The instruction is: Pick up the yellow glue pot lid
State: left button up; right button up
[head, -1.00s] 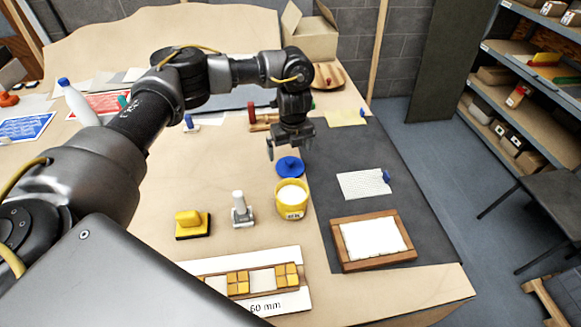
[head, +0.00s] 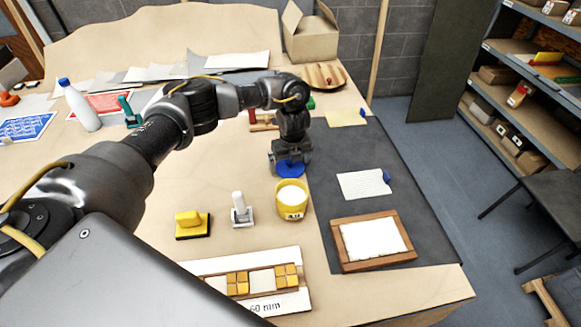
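The blue lid (head: 291,171) lies on the table just behind the yellow glue pot (head: 291,207). The pot stands upright and open, with white contents showing. My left gripper (head: 290,164) points down right over the lid, and its fingers are at the lid's sides. The gripper body covers the back part of the lid. I cannot tell whether the fingers touch it or are closed on it. My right gripper is not in view.
A yellow-handled block (head: 192,224) and a white-handled tool (head: 240,212) stand left of the pot. A wooden frame (head: 336,254) and a white mesh sheet (head: 361,185) lie on the dark mat (head: 405,195). A tile strip (head: 300,302) lies in front. A white bottle (head: 79,107) stands at left.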

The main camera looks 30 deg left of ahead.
pick_arm(q)
jog(key=c, duration=0.7)
